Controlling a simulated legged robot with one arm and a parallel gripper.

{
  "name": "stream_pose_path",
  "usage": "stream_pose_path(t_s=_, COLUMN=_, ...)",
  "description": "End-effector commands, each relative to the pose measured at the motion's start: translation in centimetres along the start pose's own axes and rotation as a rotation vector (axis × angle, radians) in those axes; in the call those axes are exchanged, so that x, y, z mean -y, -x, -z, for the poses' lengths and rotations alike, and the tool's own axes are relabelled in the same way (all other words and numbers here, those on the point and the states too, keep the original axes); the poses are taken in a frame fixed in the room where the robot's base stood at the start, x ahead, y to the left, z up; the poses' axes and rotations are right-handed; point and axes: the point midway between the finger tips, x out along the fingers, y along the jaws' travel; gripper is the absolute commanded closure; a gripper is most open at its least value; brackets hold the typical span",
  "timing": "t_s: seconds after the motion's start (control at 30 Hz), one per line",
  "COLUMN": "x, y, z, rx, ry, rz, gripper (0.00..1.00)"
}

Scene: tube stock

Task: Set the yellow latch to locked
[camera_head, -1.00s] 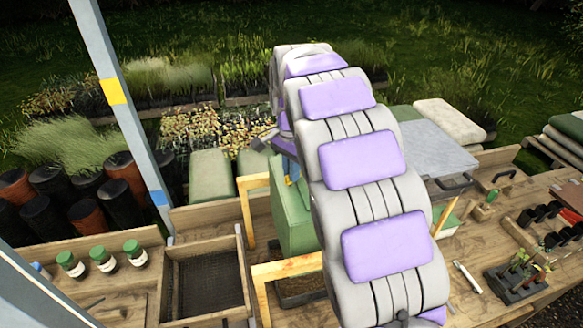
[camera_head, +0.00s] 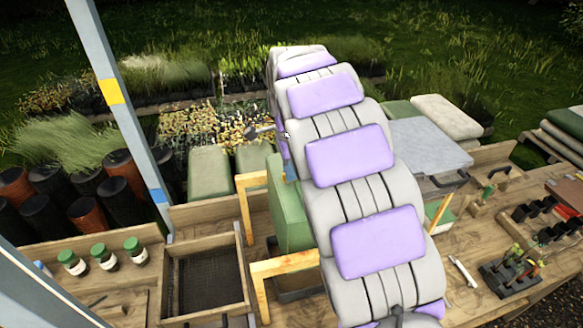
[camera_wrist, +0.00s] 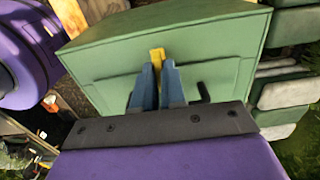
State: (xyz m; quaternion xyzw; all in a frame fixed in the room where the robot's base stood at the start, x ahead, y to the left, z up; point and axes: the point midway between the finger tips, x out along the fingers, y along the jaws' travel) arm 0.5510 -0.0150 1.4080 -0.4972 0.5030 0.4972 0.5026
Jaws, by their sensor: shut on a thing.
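A green box (camera_wrist: 210,65) fills the middle of the wrist view, with a panel on its face. The yellow latch (camera_wrist: 157,54) stands upright at the upper part of that face. My gripper (camera_wrist: 158,78) has its two blue fingers closed around the latch, and they hide its lower part. A short dark hook (camera_wrist: 203,92) sits on the panel to the right of the fingers. In the head view the green box (camera_head: 288,212) stands on the bench, partly behind my arm.
Wooden frames (camera_head: 285,265) stand close around the box. A mesh-bottomed tray (camera_head: 245,282) and several green-capped jars (camera_head: 103,255) are to the left. A grey lidded case (camera_head: 425,150) and a seedling tray (camera_head: 512,270) are to the right. A post (camera_head: 110,95) rises at left.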

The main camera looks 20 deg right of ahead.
Motion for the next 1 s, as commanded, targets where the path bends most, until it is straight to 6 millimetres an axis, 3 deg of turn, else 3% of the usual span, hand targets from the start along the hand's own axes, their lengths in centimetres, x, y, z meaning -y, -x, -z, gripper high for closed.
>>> stream_pose_path(t_s=0.37, x=0.25, y=0.26, z=-0.24, rx=0.004, ry=-0.004, rz=0.011, gripper=1.0)
stream_pose_path(t_s=0.4, x=0.24, y=0.26, z=-0.24, rx=0.004, ry=-0.004, rz=0.011, gripper=0.87)
stream_pose_path(t_s=0.63, x=0.02, y=0.16, z=-0.04, rx=0.003, ry=-0.003, rz=0.006, gripper=0.65)
stream_pose_path(t_s=1.0, x=-0.01, y=0.68, z=0.22, rx=0.004, ry=-0.004, rz=0.005, gripper=0.64)
